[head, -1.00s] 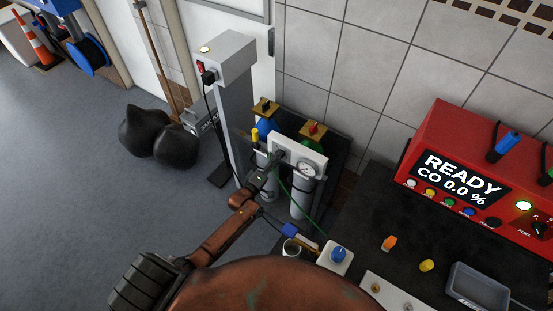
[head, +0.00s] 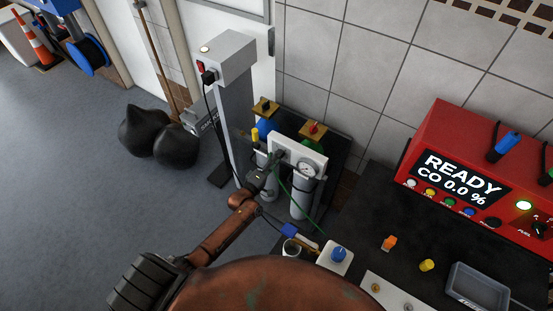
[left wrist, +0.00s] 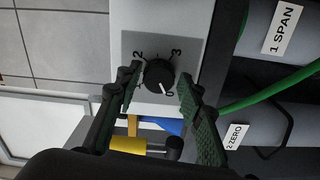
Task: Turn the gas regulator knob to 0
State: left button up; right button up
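The gas regulator knob (left wrist: 158,75) is round and black, on a grey dial plate of a white panel in the left wrist view. Its white pointer line points to the lower right, toward a mark that looks like 0. The 2 and 3 marks are clear. My left gripper (left wrist: 160,80) is open, with one finger on each side of the knob and narrow gaps showing. In the head view my left gripper (head: 274,165) is at the left part of the white regulator panel (head: 310,157) and hides the knob. My right gripper is not in view.
A pressure gauge (head: 307,168) sits right of my gripper. Gas cylinders (head: 300,200) labelled 1 SPAN and 2 ZERO stand below, with a green hose (left wrist: 270,93). A grey post (head: 230,110) stands left. The dark bench (head: 380,215) with a red analyser (head: 480,150) is right.

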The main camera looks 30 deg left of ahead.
pick_arm(q)
jog(key=shift+o, duration=1)
jog(key=shift+s, duration=0.1)
jog(key=s+a, duration=0.1)
jog(key=s, duration=1)
jog(key=shift+s+a, duration=0.3)
jog(key=shift+s, duration=0.05)
